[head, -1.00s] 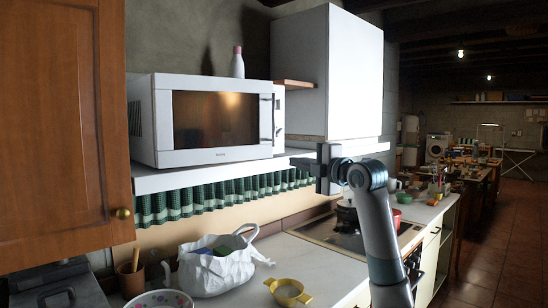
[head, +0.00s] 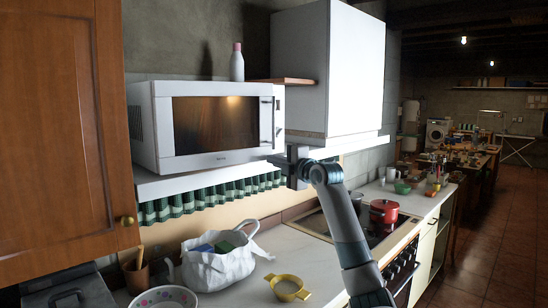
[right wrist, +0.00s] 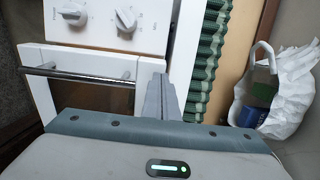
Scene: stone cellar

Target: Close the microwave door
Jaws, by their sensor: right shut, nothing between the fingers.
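The white microwave (head: 140,128) stands on a shelf at the left in the head view. Its door (head: 165,130), with a dark window, looks a little ajar. The door's right edge partly covers the control panel (head: 280,112). My right gripper (head: 293,166) is shut and empty, near the lower right corner of the door. In the right wrist view the shut fingers (right wrist: 160,97) are beside the door's lower edge, and contact is unclear. The door's bar handle (right wrist: 80,75) and the panel's knobs (right wrist: 126,19) show there too. My left gripper is out of view.
The shelf (head: 150,187) with a green checked curtain (head: 205,197) runs below the microwave. A white wall cabinet (head: 350,75) is to the right. A white bag (head: 220,268), a yellow strainer (head: 287,290) and a red pot (head: 384,212) are below.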

